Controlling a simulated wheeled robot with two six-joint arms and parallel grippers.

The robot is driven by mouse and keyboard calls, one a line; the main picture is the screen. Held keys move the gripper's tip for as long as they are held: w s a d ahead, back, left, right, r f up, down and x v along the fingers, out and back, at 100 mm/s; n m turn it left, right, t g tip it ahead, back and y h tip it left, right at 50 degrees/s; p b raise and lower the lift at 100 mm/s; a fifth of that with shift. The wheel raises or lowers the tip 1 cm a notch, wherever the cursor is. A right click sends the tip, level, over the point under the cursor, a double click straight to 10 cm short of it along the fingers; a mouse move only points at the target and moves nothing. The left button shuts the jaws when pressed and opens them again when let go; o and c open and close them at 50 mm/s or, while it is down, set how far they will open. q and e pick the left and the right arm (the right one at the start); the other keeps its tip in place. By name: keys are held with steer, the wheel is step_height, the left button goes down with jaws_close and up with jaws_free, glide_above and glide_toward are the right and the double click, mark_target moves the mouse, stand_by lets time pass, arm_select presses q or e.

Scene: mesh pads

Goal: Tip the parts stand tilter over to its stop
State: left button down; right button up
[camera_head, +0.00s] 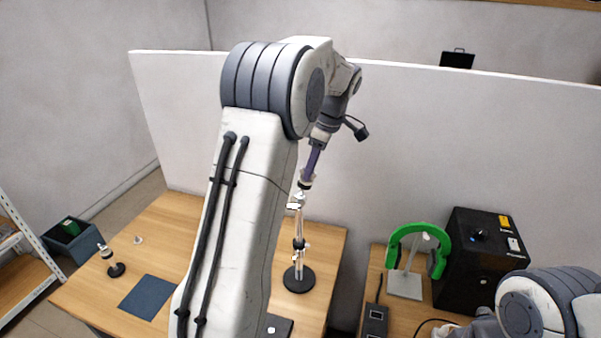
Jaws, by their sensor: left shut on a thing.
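The parts stand (299,245) has a round black base on the wooden table and a thin pale upright pole with small fittings. My left gripper (305,184) is at the top of the stand, below the purple section of my left arm. It is shut on the small top part of the stand, which I take to be the tilter. My own left arm crosses the middle of the view. The jaws and the held part are small, so the tilter's angle and its stop cannot be made out. My right arm shows at the lower right, with its gripper out of view.
A dark blue mat (147,297) and a small black-based stand (115,268) are on the table's left. At right are green headphones (391,252) on a holder, a black box (478,262) and a power strip (375,321). A white partition (430,130) stands behind.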

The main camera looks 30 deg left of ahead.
arm_select(q)
steer(key=shift+d+f+y, duration=0.15)
steer(key=shift+d+y, duration=0.05)
steer(key=shift+y, duration=0.1)
steer(key=shift+w+d+f+g+y+b, duration=0.15)
steer(key=shift+d+f+y+b, duration=0.1)
steer(key=shift+d+y, duration=0.25)
steer(key=shift+w+d+f+g+y+b, duration=0.1)
steer(key=shift+d+f+g+y+b, duration=0.2)
steer(key=shift+y, duration=0.35)
steer(key=shift+w+d+f+g+y+b, duration=0.1)
steer(key=shift+d+y+b, duration=0.15)
steer(key=shift+d+y, duration=0.3)
steer(key=shift+f, duration=0.1)
steer(key=d+f+y+b, duration=0.2)
steer(key=y, duration=0.1)
steer(key=shift+w+d+g, duration=0.1)
steer(key=shift+w+g, duration=0.2)
steer(key=shift+g, duration=0.05)
